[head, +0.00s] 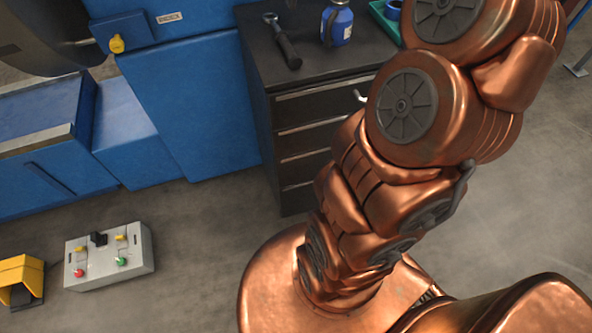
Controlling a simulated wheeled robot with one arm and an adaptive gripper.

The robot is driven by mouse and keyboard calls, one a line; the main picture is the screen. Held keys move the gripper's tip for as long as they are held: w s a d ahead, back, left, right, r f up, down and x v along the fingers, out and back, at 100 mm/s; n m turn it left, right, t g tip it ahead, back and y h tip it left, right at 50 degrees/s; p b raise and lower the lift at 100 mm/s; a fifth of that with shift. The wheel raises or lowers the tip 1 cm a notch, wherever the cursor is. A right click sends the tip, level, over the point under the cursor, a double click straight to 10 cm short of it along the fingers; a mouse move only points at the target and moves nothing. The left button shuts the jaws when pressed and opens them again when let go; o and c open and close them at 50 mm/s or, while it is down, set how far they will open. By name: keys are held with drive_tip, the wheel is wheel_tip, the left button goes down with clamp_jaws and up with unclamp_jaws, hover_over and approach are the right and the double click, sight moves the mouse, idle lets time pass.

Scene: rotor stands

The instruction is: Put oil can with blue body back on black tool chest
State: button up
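The black tool chest (337,62) stands at the upper middle of the head view, its drawers facing the front. A small can with a blue body (339,27) and a pale label stands on the chest top, near the upper edge of the picture; its top is partly cut off, so I cannot tell for sure that it is the oil can. My copper arm covers the right part of the chest. My gripper is out of view, so what it holds cannot be seen.
A ratchet-like tool (283,42) and a green tray (383,22) with a blue item lie on the chest. A blue machine (190,100) stands left of it. A grey control box (110,257) and a yellow pedal (20,275) are on the floor. Floor at right looks open.

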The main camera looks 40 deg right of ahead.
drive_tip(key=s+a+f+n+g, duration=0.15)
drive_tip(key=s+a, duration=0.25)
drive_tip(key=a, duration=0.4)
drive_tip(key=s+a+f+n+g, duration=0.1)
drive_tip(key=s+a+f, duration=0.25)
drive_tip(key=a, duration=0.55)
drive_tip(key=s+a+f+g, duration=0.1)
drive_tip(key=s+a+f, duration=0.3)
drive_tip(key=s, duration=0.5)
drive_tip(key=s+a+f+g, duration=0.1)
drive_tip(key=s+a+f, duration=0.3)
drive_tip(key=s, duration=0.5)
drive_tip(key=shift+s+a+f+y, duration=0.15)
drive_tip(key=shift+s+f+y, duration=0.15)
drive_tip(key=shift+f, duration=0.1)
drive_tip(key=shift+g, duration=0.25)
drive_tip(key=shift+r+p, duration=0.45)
